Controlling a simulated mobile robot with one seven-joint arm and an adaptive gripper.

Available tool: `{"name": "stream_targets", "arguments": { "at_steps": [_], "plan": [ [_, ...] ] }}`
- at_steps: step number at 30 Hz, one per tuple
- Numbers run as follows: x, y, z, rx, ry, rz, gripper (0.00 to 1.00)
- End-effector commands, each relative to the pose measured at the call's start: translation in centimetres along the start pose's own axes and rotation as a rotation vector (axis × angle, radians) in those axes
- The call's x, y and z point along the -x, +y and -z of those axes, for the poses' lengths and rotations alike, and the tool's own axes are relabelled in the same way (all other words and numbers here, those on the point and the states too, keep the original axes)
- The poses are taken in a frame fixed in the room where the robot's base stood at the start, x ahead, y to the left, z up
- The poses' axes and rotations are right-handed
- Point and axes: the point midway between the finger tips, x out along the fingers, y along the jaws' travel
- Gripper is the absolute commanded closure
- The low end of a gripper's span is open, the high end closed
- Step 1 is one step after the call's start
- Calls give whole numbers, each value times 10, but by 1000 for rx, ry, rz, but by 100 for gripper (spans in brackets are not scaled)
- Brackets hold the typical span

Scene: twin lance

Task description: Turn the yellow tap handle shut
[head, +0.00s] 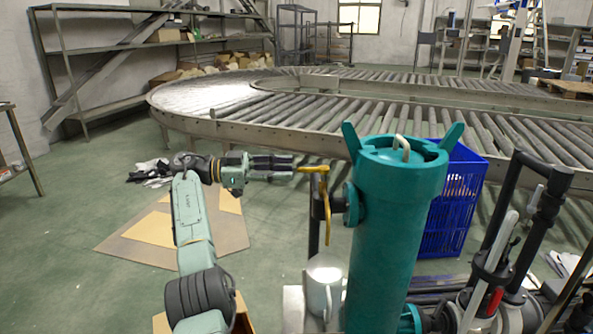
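The yellow tap handle (326,205) is on the left side of a tall teal cylinder (385,235). It has a short level part at the top pointing left and a longer part hanging down. It is joined to the cylinder by a dark fitting (339,205) and a teal flange. My gripper (292,168) reaches in from the left, level with the top of the handle. Its dark fingers point right, and their tips are at or very near the handle's left end. I cannot tell whether they touch it or how wide they are apart.
A white mug-like object (325,285) stands below the handle. Dark pipes and a valve with a red part (494,300) are at the right. A blue crate (455,205) is behind the cylinder. A roller conveyor (290,135) curves behind. Flat cardboard (150,240) lies on the floor at the left.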

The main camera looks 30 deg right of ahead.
Motion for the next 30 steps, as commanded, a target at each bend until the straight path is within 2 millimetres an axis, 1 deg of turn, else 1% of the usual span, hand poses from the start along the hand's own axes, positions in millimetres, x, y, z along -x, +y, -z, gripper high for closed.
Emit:
{"name": "stream_targets", "arguments": {
  "at_steps": [3, 7, 23, 26, 29, 30],
  "plan": [
    [9, 0, 0, 2, 0, 0, 69],
    [14, 0, 0, 1, 0, 0, 69],
    [16, 0, 0, 1, -2, 3, 69],
    [31, -6, -4, 12, -35, 60, 69],
    [72, -22, -12, 44, -114, 215, 69],
    [97, -29, -16, 60, -153, 303, 69]
  ]
}}
